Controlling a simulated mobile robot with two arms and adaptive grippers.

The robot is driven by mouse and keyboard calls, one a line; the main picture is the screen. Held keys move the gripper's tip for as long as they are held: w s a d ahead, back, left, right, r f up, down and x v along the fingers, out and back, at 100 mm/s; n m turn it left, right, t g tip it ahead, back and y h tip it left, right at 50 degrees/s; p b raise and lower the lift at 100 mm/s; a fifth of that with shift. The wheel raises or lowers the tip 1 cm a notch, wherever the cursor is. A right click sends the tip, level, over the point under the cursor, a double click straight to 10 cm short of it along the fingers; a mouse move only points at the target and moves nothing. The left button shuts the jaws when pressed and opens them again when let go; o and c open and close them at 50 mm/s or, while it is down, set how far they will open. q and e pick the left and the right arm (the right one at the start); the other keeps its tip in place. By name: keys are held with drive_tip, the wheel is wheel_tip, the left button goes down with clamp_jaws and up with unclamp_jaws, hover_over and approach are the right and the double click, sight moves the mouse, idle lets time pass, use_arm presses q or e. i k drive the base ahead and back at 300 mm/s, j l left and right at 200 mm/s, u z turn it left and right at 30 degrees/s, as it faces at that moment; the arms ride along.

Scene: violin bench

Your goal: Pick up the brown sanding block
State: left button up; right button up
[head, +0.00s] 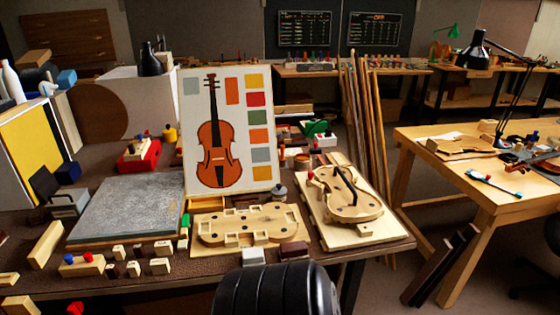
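A brown block (294,250), which looks like the sanding block, lies at the front edge of the violin bench, right of centre in the head view. A pale grey-white block (254,256) lies just left of it. A flat wooden violin mould (245,225) lies directly behind both. The brown block's top and front face show, and nothing holds it. A black rounded shape at the bottom of the view comes close below the two blocks. Neither of my grippers can be made out.
A violin body on a board (353,200) lies to the right. A grey slab (127,208) and several small wooden blocks lie to the left. A violin picture board (230,130) stands behind. Tall wooden strips (368,140) lean at the bench's right, before another wooden table (460,185).

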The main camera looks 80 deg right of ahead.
sight(296, 250)
drive_tip(key=z, duration=2.85)
